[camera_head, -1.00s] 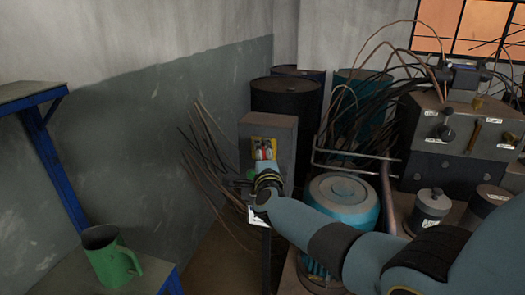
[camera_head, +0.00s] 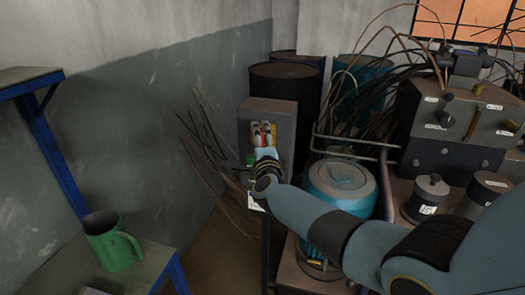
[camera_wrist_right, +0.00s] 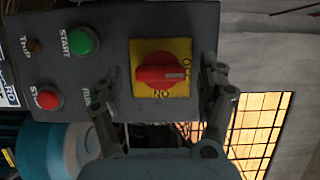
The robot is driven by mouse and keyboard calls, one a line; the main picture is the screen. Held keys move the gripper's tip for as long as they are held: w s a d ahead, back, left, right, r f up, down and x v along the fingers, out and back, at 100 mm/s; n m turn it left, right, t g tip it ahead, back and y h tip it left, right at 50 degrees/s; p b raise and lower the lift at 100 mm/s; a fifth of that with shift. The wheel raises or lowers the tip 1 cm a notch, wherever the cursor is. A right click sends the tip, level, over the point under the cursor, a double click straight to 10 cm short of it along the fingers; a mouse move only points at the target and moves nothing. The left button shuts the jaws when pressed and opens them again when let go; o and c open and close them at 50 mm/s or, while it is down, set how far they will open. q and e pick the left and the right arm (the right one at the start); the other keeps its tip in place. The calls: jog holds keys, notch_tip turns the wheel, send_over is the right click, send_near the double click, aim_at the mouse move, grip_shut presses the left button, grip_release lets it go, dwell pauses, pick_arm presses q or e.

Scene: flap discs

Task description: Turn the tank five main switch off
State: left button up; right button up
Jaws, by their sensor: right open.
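The switch box (camera_head: 283,118) is a grey box on a post in the head view. In the right wrist view its front (camera_wrist_right: 105,30) carries a red rotary knob (camera_wrist_right: 155,72) on a yellow plate (camera_wrist_right: 140,47) lettered ON and OFF. The knob's pale mark points right, toward the OFF lettering. No tank number is readable. My right gripper (camera_head: 264,142) is open in front of the plate; in the right wrist view its two fingers (camera_wrist_right: 158,92) stand apart, one on each side of the knob. Contact cannot be told. My left gripper is out of view.
A green START button (camera_wrist_right: 84,39) and a red button (camera_wrist_right: 48,98) sit beside the knob. Loose cables (camera_head: 205,145) hang left of the box. A blue-topped tank (camera_head: 341,180) and a control unit (camera_head: 455,125) stand right. A green mug (camera_head: 110,243) stands on a bench.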

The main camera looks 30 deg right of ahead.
jog(key=v, duration=1.1)
jog(key=shift+s, duration=0.15)
jog(key=shift+a, duration=0.15)
jog(key=s+a+f+n+g+y+b, duration=0.15)
jog(key=s+f+n+b, duration=0.35)
jog(key=f, duration=0.8)
jog(key=s+f+n+g+y+b, duration=0.25)
jog(key=s+f, duration=0.45)
jog(key=f, duration=0.5)
jog(key=s+f+n+g+y+b, duration=0.15)
jog(key=s+f+n+b, duration=0.35)
jog(key=f, duration=0.8)
jog(key=s+f+n+g+b, duration=0.1)
jog(key=s+f+n+g, duration=0.2)
jog(key=s+f, duration=0.3)
jog(key=s+f+n+g+y+b, duration=0.1)
jog(key=s+f+n+g, duration=0.2)
jog(key=s+f, duration=0.4)
jog(key=s+f+n+g+y+b, duration=0.1)
jog(key=s+f+n+g, duration=0.2)
jog(key=s, duration=1.7)
notch_tip(320, 180, down, 4)
jog(key=shift+s+d+r+n+g+b, duration=0.15)
jog(key=shift+s+n+g+b, duration=0.2)
jog(key=shift+n, duration=0.7)
